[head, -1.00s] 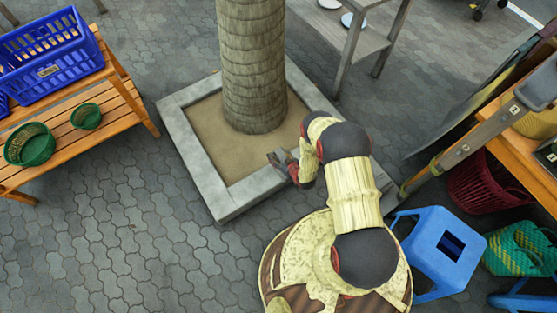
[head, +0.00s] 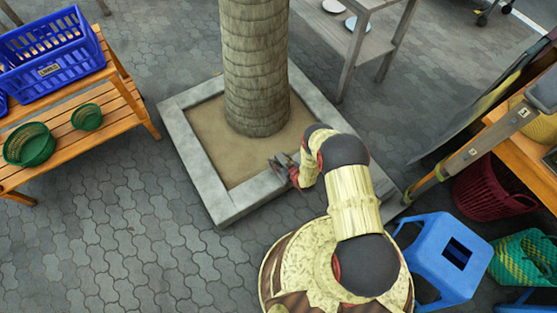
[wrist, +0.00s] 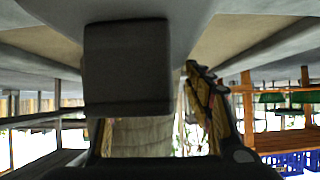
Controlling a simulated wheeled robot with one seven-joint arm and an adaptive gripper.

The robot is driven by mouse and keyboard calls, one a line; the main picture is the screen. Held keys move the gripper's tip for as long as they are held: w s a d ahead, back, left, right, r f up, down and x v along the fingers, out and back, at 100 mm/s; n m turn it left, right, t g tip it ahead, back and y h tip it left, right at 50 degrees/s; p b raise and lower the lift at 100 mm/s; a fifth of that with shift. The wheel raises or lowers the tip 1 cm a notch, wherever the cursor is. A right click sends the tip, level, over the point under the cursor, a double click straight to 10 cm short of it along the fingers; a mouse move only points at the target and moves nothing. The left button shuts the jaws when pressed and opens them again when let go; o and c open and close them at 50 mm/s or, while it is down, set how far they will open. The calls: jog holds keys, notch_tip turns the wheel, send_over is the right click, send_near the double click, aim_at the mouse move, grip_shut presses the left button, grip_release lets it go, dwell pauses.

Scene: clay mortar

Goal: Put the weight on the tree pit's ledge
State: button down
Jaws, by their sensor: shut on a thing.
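The tree pit's pale stone ledge (head: 245,192) forms a square frame around sand and a thick trunk (head: 257,70). My gripper (head: 281,164) is over the near right part of this ledge, close to its inner edge. In the wrist view, a dark, blocky weight (wrist: 127,65) fills the upper left and hides one finger. The other finger shows to its right. My gripper is shut on the weight. In the head view the weight is too small to make out clearly. I cannot tell whether it touches the ledge.
A wooden bench (head: 100,125) with a blue crate (head: 50,72) and green baskets (head: 29,146) stands left. A blue stool (head: 440,258) and red basket (head: 490,190) are at right. A grey table (head: 375,50) stands behind. The paving at left front is clear.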

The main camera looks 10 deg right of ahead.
jog(key=shift+w+r, duration=0.25)
jog(key=shift+w, duration=0.1)
jog(key=c, duration=0.9)
grip_release()
jog(key=shift+s+f, duration=0.2)
jog(key=shift+s, duration=0.1)
jog(key=shift+o, duration=0.4)
